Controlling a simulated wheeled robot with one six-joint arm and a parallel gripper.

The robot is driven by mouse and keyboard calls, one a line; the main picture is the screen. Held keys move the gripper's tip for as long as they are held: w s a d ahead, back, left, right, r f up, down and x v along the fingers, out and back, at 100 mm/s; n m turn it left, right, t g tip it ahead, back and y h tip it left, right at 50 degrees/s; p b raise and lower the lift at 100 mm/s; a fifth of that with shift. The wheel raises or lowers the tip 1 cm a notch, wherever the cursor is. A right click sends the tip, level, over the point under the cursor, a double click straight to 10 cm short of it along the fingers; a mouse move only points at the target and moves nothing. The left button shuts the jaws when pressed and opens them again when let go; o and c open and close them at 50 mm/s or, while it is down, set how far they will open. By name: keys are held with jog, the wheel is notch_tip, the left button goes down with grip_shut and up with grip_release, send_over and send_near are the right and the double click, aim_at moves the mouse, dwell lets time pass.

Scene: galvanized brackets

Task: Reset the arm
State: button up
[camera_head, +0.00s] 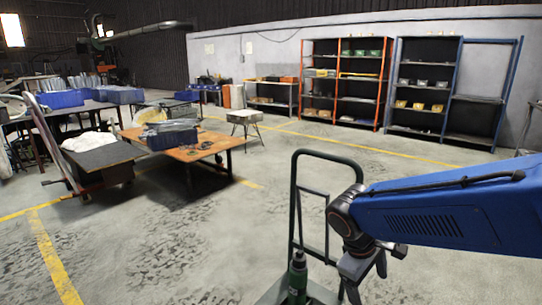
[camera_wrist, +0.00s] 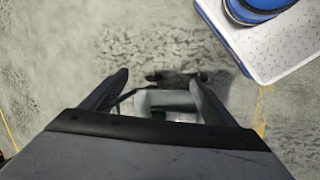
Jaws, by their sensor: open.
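My gripper (camera_head: 366,285) hangs at the lower right of the head view, at the end of my blue arm. It points down toward the floor. In the wrist view my gripper (camera_wrist: 160,80) shows its two dark fingers spread wide apart. It is open, and I see nothing held in it. Grey floor shows beyond the fingertips. A greyish shape lies low between the fingers; I cannot tell what it is. In the head view a dark green hand truck (camera_head: 294,205) stands just left of my gripper. I cannot tell whether they touch.
A green bottle-like object (camera_head: 298,277) stands at the hand truck. An orange-topped table (camera_head: 190,152) with dark parts on it stands at the left. An orange shelf rack (camera_head: 383,85) and a blue shelf rack (camera_head: 458,90) line the back wall. The middle floor is clear.

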jog(key=s+d+r+m+t+y, duration=0.1)
jog(key=s+d+r+m+y, duration=0.1)
jog(key=s+m, duration=0.2)
jog(key=s+d+r+m+t+y, duration=0.1)
jog(key=s+d+r+m+t, duration=0.1)
jog(key=s, duration=0.6)
jog(key=shift+d+r+m+t+y, duration=0.3)
jog(key=shift+r+m+y, duration=0.15)
jog(key=shift+m, duration=0.55)
